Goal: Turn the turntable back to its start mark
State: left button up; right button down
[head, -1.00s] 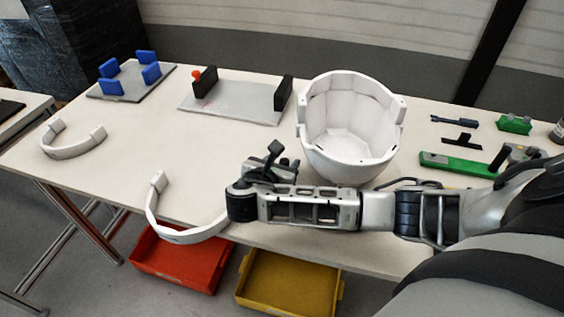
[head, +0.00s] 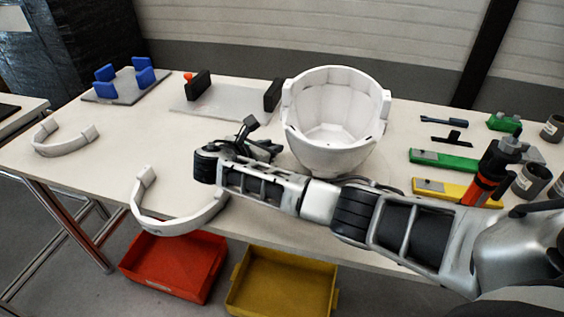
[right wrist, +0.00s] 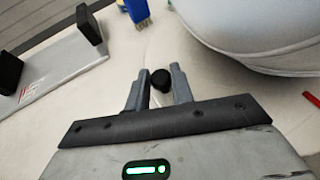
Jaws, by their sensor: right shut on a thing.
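A white faceted helmet shell (head: 335,125) stands open side up near the middle of the table. The turntable (head: 378,186) shows only as a thin pale edge below the shell, partly behind my right arm. My right gripper (head: 257,143) is low over the table at the shell's left. In the right wrist view its fingers (right wrist: 158,88) are closed around a small black knob (right wrist: 160,79), beside the pale rounded body (right wrist: 255,35) at the upper right. A red strip (right wrist: 300,98) shows at the right there; I cannot tell if it is the start mark. My left gripper is out of view.
White curved bands (head: 180,222) lie at the left and front edge. A grey plate with black blocks (head: 235,103) and one with blue blocks (head: 112,97) are behind. Tools, a yellow bar (head: 445,190) and cans are right. Red (head: 175,265) and yellow (head: 280,285) bins sit below.

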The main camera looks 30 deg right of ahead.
jog(key=shift+w+d+f, duration=0.1)
jog(key=shift+w, duration=0.15)
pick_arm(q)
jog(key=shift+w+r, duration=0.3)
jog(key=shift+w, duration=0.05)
pick_arm(e)
jog(key=c, duration=1.2)
grip_release()
jog(key=shift+w+d, duration=0.1)
jog(key=shift+c, duration=0.2)
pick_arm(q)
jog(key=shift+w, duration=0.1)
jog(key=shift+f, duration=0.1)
pick_arm(e)
jog(key=shift+a+r, duration=0.25)
jog(key=shift+a, duration=0.15)
pick_arm(q)
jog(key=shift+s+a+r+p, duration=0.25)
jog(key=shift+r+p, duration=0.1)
jog(key=shift+p, duration=0.8)
pick_arm(e)
jog(key=v, duration=1.5)
jog(key=shift+a, duration=0.15)
